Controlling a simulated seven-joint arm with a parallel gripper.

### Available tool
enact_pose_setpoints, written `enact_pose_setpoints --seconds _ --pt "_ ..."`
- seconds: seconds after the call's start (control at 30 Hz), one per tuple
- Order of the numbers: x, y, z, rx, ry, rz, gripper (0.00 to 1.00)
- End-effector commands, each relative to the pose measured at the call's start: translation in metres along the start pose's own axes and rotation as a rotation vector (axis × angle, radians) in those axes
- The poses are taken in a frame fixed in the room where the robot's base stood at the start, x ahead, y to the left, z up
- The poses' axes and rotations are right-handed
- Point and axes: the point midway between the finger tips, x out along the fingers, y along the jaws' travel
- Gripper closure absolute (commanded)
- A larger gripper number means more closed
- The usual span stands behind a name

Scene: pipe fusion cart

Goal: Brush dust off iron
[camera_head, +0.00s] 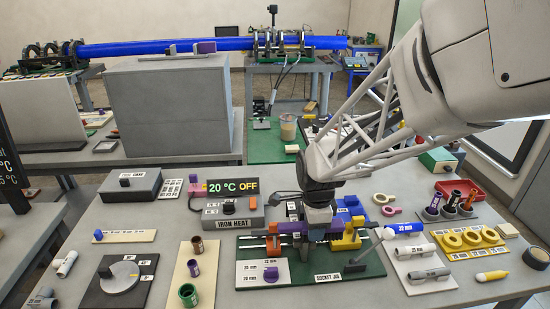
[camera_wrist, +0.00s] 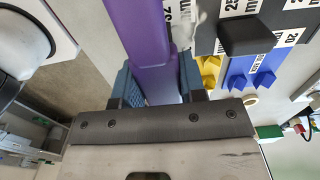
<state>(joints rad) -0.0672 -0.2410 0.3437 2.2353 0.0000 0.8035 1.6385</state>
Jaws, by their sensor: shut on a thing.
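My gripper (camera_head: 318,217) is over the green socket jig (camera_head: 365,267) board in the head view. In the wrist view its two blue fingers (camera_wrist: 160,82) are shut on a purple bar (camera_wrist: 142,38), which runs up out of the picture. A purple part (camera_head: 290,227) also shows beside the gripper in the head view; I cannot tell what tool it belongs to. The grey iron heat box (camera_head: 236,208) stands left of the gripper, its display reading 20 °C OFF. I cannot clearly pick out the iron itself, a brush head or any dust.
Yellow rings (camera_head: 472,238) and a tray of dark tools (camera_head: 461,203) stand at the right. A cream strip (camera_head: 192,280) with cylindrical fittings and a dial plate (camera_head: 120,277) are at the front left.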

Motion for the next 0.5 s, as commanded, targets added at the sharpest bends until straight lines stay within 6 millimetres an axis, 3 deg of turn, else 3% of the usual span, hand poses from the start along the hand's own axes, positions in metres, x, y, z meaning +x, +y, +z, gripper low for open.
enact_pose_setpoints --seconds 0.3,0.5 --pt "0.000 0.000 -0.016 0.001 0.000 0.001 0.84" --pt "0.000 0.000 -0.004 -0.002 0.000 0.000 0.84"
